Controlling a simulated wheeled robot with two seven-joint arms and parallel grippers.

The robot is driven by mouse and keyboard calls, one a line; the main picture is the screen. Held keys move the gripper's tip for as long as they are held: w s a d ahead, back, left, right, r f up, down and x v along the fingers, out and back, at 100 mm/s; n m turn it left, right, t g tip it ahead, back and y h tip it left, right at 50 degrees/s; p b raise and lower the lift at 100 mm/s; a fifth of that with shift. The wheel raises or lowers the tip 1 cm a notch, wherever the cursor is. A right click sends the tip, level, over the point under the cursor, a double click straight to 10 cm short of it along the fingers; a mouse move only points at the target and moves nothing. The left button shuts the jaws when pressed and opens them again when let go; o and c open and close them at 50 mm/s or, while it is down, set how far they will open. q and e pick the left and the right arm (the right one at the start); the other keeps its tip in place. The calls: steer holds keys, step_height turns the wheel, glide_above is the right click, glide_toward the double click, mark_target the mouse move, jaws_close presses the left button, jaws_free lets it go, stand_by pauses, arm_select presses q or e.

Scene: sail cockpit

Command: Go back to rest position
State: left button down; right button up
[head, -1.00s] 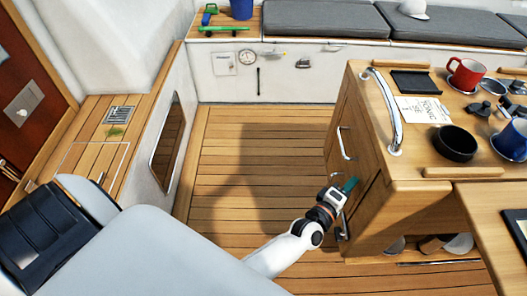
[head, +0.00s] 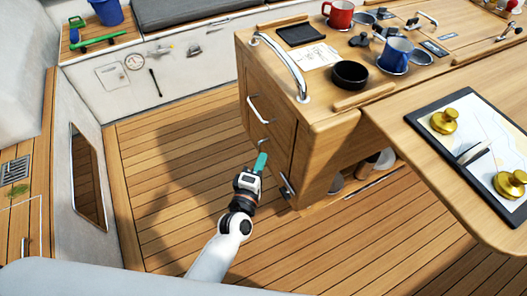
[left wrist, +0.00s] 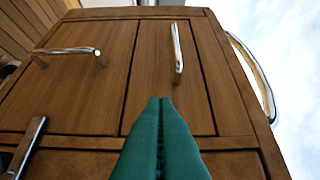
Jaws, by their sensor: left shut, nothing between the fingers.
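My left gripper (head: 260,164) is low in front of the wooden cabinet (head: 262,101), over the deck floor. Its teal fingers are together with nothing between them. In the left wrist view, the shut fingers (left wrist: 161,105) point at the cabinet front, which has two upper panels with metal handles. The fingers overlap the lower edge of those panels in that view; I cannot tell whether they touch the wood. In the head view they appear beside the cabinet's metal handles. My right gripper is not in view.
The counter holds a red mug (head: 339,14), a blue mug (head: 396,52) and a black bowl (head: 349,75). A table with a chart board (head: 457,131) and brass pieces stands at the right. The plank floor (head: 160,150) left of the cabinet is clear. A bench (head: 95,45) lies behind.

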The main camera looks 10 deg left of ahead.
arm_select(q)
steer(key=s+a, duration=0.1)
steer(key=s, duration=0.5)
steer(key=s+a+f+m+g, duration=0.2)
steer(key=s+f+m+g, duration=0.15)
steer(key=f, duration=0.55)
steer(key=s+a+f+m+g, duration=0.1)
steer(key=s+f+m+g, duration=0.3)
steer(key=f, duration=0.6)
steer(key=s+a+f+m+g, duration=0.1)
steer(key=s+a+f+m, duration=0.15)
steer(key=s+f, duration=0.45)
steer(key=s+a+f+m+g+y, duration=0.1)
steer(key=s+a+f+m+g, duration=0.3)
steer(key=s+f, duration=0.4)
steer(key=s+a+f+m+g+y, duration=0.2)
steer(key=s+a+f+m+g, duration=0.2)
steer(key=s, duration=0.9)
step_height(320, 180, down, 4)
steer(key=shift+s+a+f, duration=0.2)
steer(key=shift+s+a, duration=0.2)
steer(key=shift+a, duration=0.8)
